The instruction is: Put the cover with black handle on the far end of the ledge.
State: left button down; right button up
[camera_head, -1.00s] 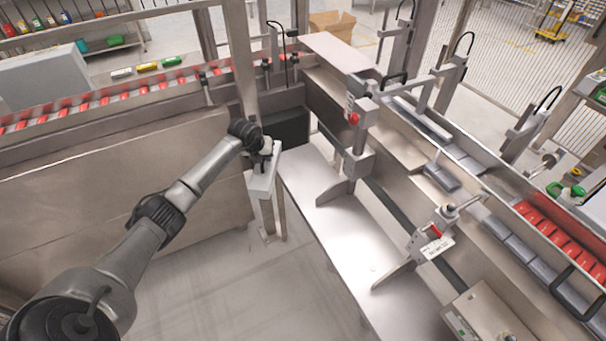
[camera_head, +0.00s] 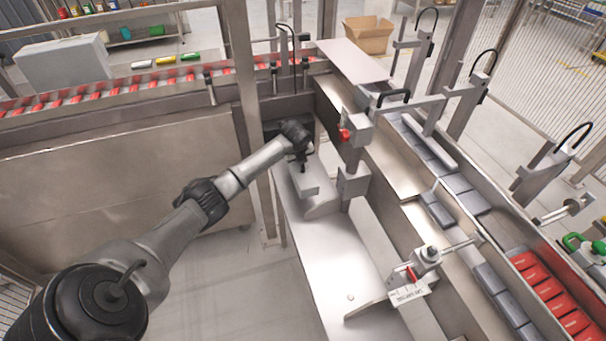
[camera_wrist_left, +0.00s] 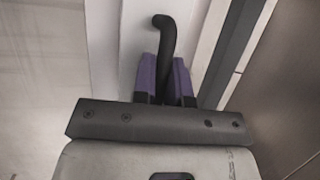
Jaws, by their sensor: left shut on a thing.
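The cover (camera_head: 305,184) is a pale grey metal piece with a black handle, in the head view at the far end of the ledge. The ledge (camera_head: 325,265) is a long, shiny metal shelf running from the near side to the far corner. My left gripper (camera_head: 303,164) is above the cover, shut on its black handle. In the left wrist view the dark handle (camera_wrist_left: 163,50) stands between the purple fingers (camera_wrist_left: 165,82). I cannot tell whether the cover touches the ledge or hangs just above it. My right gripper is not in view.
A bracket post (camera_head: 353,165) stands close to the right of the cover. A second bracket (camera_head: 410,285) stands nearer along the ledge. A steel frame post (camera_head: 243,100) rises left of the cover.

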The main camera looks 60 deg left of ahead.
aim_at(299, 167)
pick_arm(q)
jog(key=shift+s+f, duration=0.2)
jog(key=shift+f, duration=1)
jog(key=shift+w+a+f+b, duration=0.1)
jog(key=shift+f+b, duration=0.2)
jog(key=shift+f, duration=0.2)
notch_tip(299, 167, down, 2)
jog(key=shift+f+b, duration=0.1)
jog(key=shift+b, duration=0.2)
jog(key=shift+f, duration=0.5)
jog(key=shift+r, duration=0.1)
